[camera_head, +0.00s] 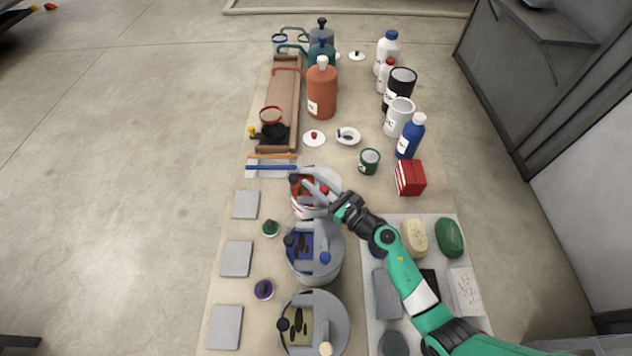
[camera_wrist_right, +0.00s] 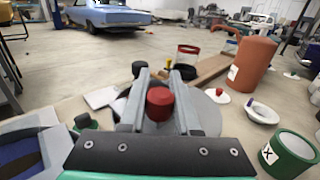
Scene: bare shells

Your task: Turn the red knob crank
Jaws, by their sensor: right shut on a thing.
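The red crank device (camera_head: 333,178) is a round grey pot with a red inside, at the middle of the table in the head view. Its small red knob (camera_head: 324,190) also shows in the wrist view (camera_wrist_right: 159,103). My right gripper (camera_head: 314,187) reaches over the pot from the right. In the wrist view its two grey fingers stand on either side of the red knob, and it is shut on it. A black knob (camera_head: 294,178) sits at the pot's left edge. The fingers partly cover the pot. My left gripper is not in view.
A blue-centred pot (camera_head: 335,262) and a yellowish one (camera_head: 343,316) stand nearer on the table. A green cup (camera_head: 369,161), a red box (camera_head: 410,177) and an orange bottle (camera_head: 322,95) stand beyond. Grey square plates (camera_head: 237,258) lie at the left.

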